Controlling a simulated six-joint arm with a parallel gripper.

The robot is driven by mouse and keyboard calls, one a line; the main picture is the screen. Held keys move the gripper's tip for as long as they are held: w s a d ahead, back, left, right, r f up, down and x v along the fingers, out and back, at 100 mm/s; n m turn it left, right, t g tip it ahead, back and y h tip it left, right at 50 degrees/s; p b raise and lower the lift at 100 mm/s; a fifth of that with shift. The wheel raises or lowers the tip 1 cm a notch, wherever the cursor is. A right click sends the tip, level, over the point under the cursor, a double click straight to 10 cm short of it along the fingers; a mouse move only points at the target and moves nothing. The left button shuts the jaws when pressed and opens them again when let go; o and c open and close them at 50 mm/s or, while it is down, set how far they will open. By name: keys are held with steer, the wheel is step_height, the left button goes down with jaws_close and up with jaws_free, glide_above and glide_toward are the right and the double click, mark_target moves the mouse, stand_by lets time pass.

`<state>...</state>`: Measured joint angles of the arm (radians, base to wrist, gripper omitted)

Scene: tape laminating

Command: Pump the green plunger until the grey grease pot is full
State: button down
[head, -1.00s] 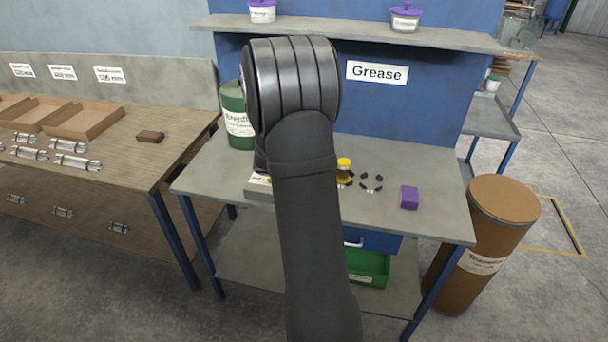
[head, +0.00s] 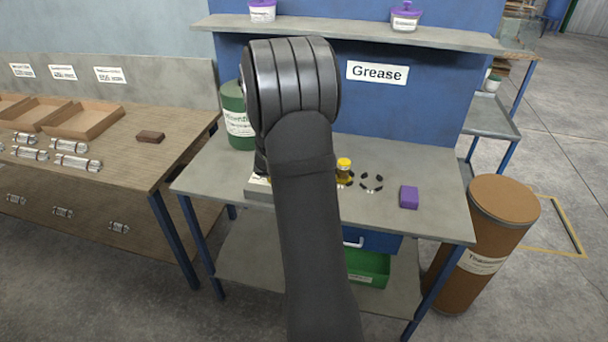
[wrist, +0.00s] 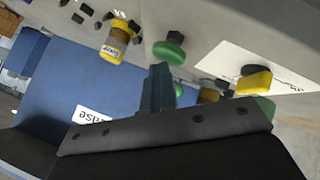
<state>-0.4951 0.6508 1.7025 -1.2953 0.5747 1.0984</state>
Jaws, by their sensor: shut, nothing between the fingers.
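In the wrist view my gripper (wrist: 159,72) is shut and empty. Its fingertips are close to a round green knob (wrist: 169,52), which looks like the plunger's head; I cannot tell whether they touch. More green (wrist: 180,90) shows just behind the fingers. In the head view my own arm hides the gripper, the plunger and the middle of the grease bench (head: 420,165). I cannot make out the grey grease pot in either view. A grey base with a white label (head: 259,186) shows partly at the left of my arm.
A yellow-capped jar (head: 344,165) stands right of my arm; it also shows in the wrist view (wrist: 116,42). Several black pieces (head: 372,182) and a purple block (head: 409,197) lie farther right. A yellow knob (wrist: 254,83) is right of the fingers. A green drum (head: 235,115) stands at the back left.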

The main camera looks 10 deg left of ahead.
steer(key=shift+r, duration=1.55)
steer(key=shift+r, duration=2.5)
step_height(320, 180, up, 4)
steer(key=shift+f, duration=0.1)
